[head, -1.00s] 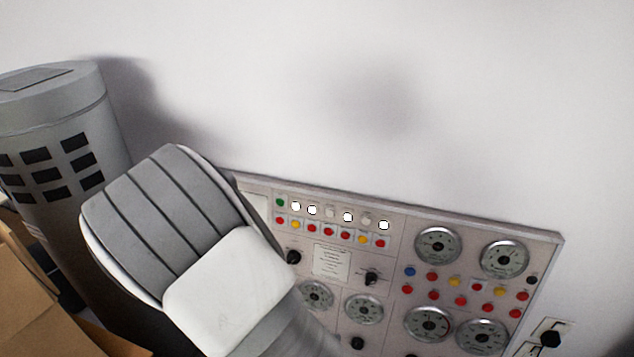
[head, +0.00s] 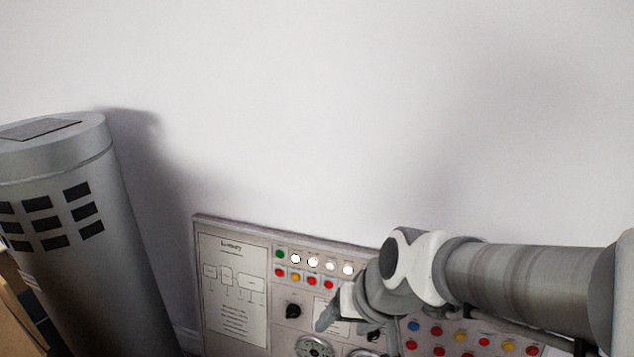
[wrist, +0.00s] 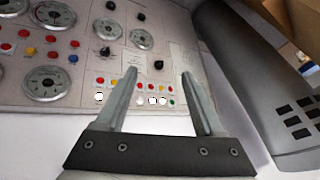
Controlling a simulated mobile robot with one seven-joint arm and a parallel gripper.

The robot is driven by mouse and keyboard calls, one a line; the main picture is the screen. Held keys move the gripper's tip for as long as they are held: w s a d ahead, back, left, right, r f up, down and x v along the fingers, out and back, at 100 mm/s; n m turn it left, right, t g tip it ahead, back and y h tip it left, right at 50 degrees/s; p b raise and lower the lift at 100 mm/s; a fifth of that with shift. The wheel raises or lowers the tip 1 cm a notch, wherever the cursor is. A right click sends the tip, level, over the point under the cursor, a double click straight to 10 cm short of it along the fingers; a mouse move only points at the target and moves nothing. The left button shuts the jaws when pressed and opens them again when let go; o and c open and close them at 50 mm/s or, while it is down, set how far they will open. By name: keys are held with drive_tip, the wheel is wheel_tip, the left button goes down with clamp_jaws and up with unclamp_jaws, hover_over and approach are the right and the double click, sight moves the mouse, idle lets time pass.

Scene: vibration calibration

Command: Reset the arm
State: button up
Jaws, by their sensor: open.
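My arm (head: 515,285) reaches in from the right edge of the head view, across the front of a grey control panel (head: 312,248). My gripper (head: 357,322) points down and left in front of the panel, partly hidden by the wrist. In the wrist view my gripper (wrist: 158,73) has its two fingers well apart with nothing between them. The panel (wrist: 92,68) shows beyond the fingers, upside down, with gauges, knobs, coloured buttons and white lights. Whether a fingertip touches the panel cannot be told.
A large grey cylinder (head: 85,240) with dark square openings stands left of the panel, and it also shows at the right of the wrist view (wrist: 245,70). Brown boxes (wrist: 300,20) are beside it. The white wall (head: 330,110) above the panel is clear.

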drive_tip(key=s+d+r+t+h+p, duration=0.1)
drive_tip(key=s+d+r+h, duration=0.2)
drive_tip(key=s+d+r, duration=0.6)
wheel_tip(320, 180, up, 16)
drive_tip(key=w+p, duration=0.1)
drive_tip(key=p, duration=1.5)
drive_tip(key=shift+d+r+p, duration=0.15)
drive_tip(key=shift+d+p, duration=0.15)
drive_tip(key=shift+d, duration=0.05)
drive_tip(key=shift+w, duration=0.15)
idle(0.3)
